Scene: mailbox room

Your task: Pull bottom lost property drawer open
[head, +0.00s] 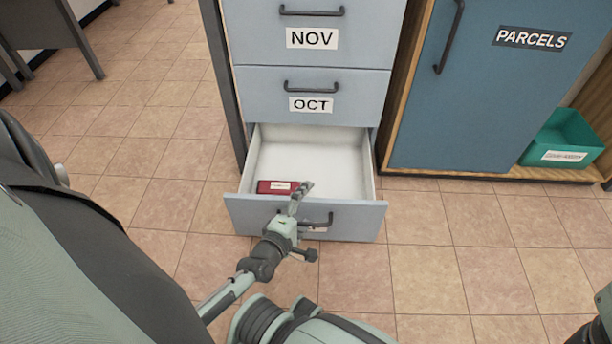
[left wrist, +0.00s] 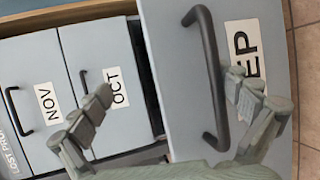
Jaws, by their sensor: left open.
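The bottom drawer (head: 248,214) stands pulled out from the cabinet, its pale interior showing. Its front has a dark bar handle (head: 320,220), which also shows in the left wrist view (left wrist: 211,80). A label ending in "EP" (left wrist: 247,48) is on the front, partly hidden by a finger. My left gripper (head: 303,225) is open at the drawer front. In the left wrist view its fingers (left wrist: 168,108) are wide apart, with the handle between them in the picture; I cannot tell whether they touch it. My right gripper is not in view.
A dark red labelled item (head: 275,187) lies in the drawer. The OCT drawer (head: 352,100) and NOV drawer (head: 367,42) above are shut. A blue PARCELS door (head: 480,110) and a green bin (head: 568,128) stand to the right. Tiled floor in front is clear.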

